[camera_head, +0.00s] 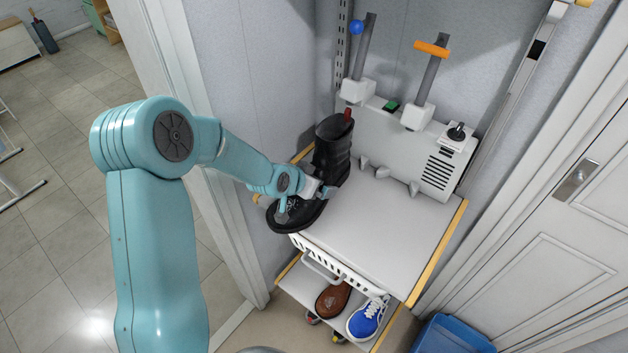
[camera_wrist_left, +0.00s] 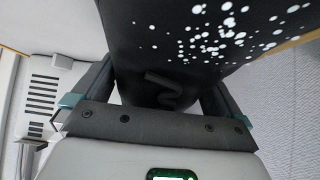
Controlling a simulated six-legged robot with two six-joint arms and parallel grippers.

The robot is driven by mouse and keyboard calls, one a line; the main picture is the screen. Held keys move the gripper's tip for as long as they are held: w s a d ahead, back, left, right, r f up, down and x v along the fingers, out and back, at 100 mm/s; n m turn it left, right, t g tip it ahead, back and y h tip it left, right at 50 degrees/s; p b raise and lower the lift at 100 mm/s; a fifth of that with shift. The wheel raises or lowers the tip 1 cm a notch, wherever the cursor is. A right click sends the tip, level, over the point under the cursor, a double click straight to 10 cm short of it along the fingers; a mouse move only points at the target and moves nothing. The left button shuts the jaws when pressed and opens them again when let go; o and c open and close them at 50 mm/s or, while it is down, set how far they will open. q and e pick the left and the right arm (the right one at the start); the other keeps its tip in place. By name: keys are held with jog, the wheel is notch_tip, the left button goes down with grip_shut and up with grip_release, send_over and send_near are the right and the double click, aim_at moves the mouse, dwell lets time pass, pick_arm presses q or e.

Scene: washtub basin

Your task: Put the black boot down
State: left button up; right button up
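The black boot (camera_head: 332,150) is at the left side of a white-topped stand (camera_head: 395,235) in the head view. Its shaft stands up with a red-brown pull tab at the top, and its toe points towards the front left, past the stand's left front corner. My left gripper (camera_head: 322,192) is at the boot's ankle. In the left wrist view the fingers lie on both sides of the black boot (camera_wrist_left: 165,65), which has white specks. I cannot tell whether the sole touches the top. My right gripper is out of view.
Two posts rise behind the top, one with a blue ball (camera_head: 356,27), one with an orange bar (camera_head: 432,48). A brown shoe (camera_head: 333,300) and a blue shoe (camera_head: 367,318) are on the lower shelf. A blue bin (camera_head: 452,337) is at front right. The top's right part is clear.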

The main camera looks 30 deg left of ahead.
pick_arm(q)
jog(key=shift+r, duration=0.2)
jog(key=shift+s+a+r, duration=0.1)
jog(key=shift+s+r, duration=0.15)
jog(key=shift+s, duration=0.05)
jog(key=v, duration=0.5)
jog(key=shift+s+r, duration=0.2)
jog(key=shift+r, duration=0.05)
jog(key=p+v, duration=0.1)
jog(key=v, duration=0.4)
jog(key=shift+s+r+p, duration=0.15)
jog(key=shift+p, duration=0.2)
jog(key=shift+s, duration=0.1)
